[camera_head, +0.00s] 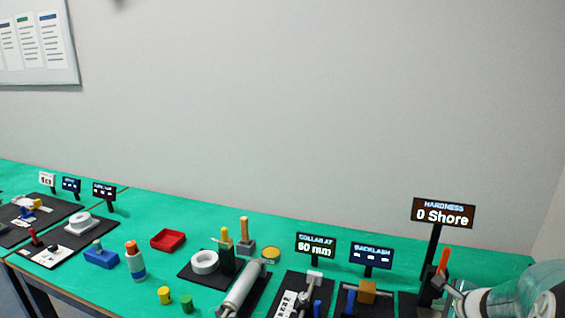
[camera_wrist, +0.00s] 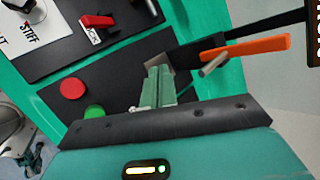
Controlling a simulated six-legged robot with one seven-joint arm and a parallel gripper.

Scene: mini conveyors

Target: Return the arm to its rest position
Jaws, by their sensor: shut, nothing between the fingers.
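My arm shows at the lower right of the head view, a teal and grey shape cut off by the frame edge. My gripper (camera_wrist: 158,76) is seen in the wrist view, with its two narrow greenish fingers together and nothing between them. The fingers point over a dark station board (camera_wrist: 120,62) with a red button (camera_wrist: 73,88) and a green button (camera_wrist: 94,111). An orange bar (camera_wrist: 246,47) and a small grey cylinder (camera_wrist: 213,66) are right of the fingertips. I cannot tell whether the fingers touch anything.
The green bench (camera_head: 140,207) carries several stations along a bare wall. The hardness sign (camera_head: 443,213) reads 0 Shore and stands on a post close to my arm. A grey cylinder (camera_head: 242,288), a red tray (camera_head: 168,240) and small blocks are farther left.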

